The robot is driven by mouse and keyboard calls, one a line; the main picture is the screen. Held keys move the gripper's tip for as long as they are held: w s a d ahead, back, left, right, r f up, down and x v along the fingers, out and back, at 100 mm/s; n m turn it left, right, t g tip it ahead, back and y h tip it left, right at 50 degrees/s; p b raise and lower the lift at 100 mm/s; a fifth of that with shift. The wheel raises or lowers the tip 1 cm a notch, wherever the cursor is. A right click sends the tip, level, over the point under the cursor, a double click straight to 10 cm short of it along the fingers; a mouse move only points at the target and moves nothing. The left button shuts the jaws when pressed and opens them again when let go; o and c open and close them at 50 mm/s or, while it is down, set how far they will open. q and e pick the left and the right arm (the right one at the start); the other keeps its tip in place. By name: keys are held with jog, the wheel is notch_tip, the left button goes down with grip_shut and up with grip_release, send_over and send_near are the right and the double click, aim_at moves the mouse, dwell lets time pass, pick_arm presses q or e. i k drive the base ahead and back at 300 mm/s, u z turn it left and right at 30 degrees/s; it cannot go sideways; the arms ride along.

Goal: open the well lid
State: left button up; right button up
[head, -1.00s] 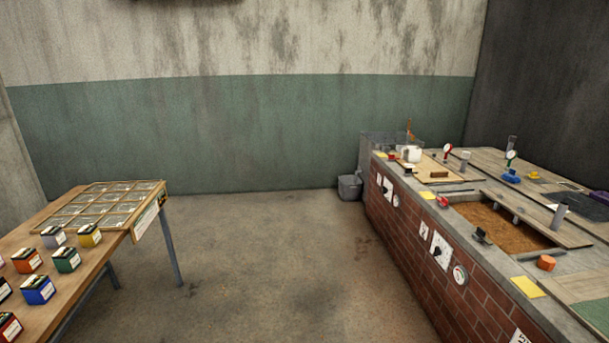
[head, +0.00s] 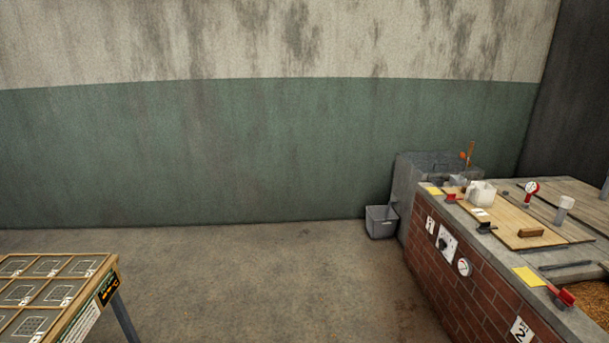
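A flat wooden board (head: 512,219), which looks like a well lid, lies on top of the brick counter (head: 452,288) at the right. A small brown block (head: 531,233), perhaps its handle, sits on it. The board appears to lie flat over the section marked 1. A brownish-orange grain bed (head: 590,293) shows uncovered near the section marked 2, cut off by the right edge. Neither of my grippers is in the head view.
A white jug (head: 482,193), a red-rimmed gauge (head: 531,188) and a grey cylinder (head: 564,208) stand on the counter. A grey bin (head: 381,222) stands by its far end. A table with a gridded tray (head: 112,262) is at lower left. The floor between is clear.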

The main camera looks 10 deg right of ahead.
aim_at(424, 162)
jog(key=z, duration=0.1)
jog(key=i, duration=2.3)
jog(key=z, duration=0.7)
jog(key=i, duration=2.25)
jog(key=z, duration=1.2)
jog(key=i, duration=1.4)
jog(key=z, duration=0.35)
